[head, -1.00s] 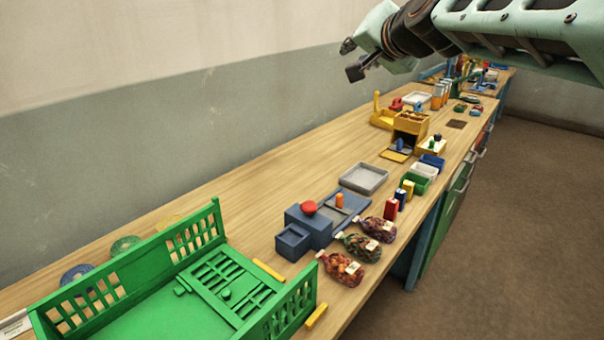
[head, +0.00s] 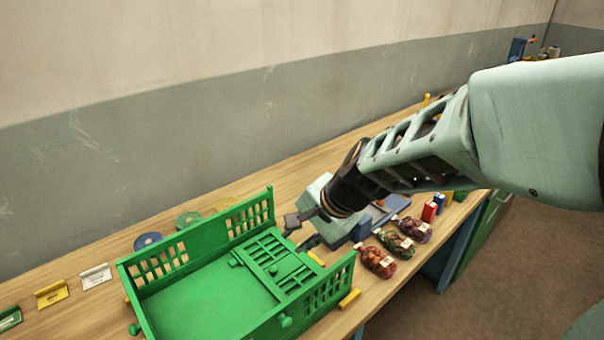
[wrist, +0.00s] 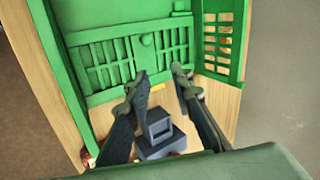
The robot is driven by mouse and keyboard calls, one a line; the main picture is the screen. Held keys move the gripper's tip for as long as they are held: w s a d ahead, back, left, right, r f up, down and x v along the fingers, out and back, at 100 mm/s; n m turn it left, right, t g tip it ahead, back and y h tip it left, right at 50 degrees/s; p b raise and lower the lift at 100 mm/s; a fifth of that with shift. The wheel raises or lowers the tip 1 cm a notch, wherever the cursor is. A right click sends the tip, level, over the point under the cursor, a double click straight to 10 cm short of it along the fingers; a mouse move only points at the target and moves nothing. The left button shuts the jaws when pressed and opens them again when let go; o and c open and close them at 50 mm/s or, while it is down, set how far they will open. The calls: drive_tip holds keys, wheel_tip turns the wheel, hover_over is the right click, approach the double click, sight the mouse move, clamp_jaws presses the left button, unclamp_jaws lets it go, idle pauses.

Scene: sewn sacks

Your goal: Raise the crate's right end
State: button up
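The green crate (head: 205,295) stands on the bench, with its slotted back wall and front wall upright. Its right end (head: 272,262) is a slatted panel with a round knob, and it appears to lie folded down flat inside the crate. The panel also shows in the wrist view (wrist: 112,62). My gripper (head: 300,233) is by the crate's right edge, close to the panel's outer side. In the wrist view (wrist: 161,76) its two fingers are apart with nothing between them, near the panel's slatted edge. I cannot tell whether a finger touches the panel.
A blue block-shaped fixture (wrist: 160,135) lies beyond the crate's right edge, partly behind my arm in the head view. Several filled sacks (head: 378,262) lie along the bench's front edge. Coloured holders (head: 52,294) and rings (head: 188,219) lie left and behind. A yellow bar (head: 349,299) is at the front corner.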

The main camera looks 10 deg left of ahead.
sight(274, 268)
drive_tip(key=shift+g, duration=0.4)
drive_tip(key=b+x, duration=0.2)
drive_tip(key=x, duration=0.1)
drive_tip(key=s+b+x, duration=0.1)
drive_tip(key=b+x, duration=0.1)
drive_tip(key=x, duration=0.2)
drive_tip(key=s+b+x, duration=0.1)
drive_tip(key=b+x, duration=0.1)
drive_tip(key=x, duration=0.2)
drive_tip(key=shift+s+a+f, duration=0.1)
drive_tip(key=shift+s+f, duration=0.05)
drive_tip(key=shift+f, duration=0.45)
clamp_jaws()
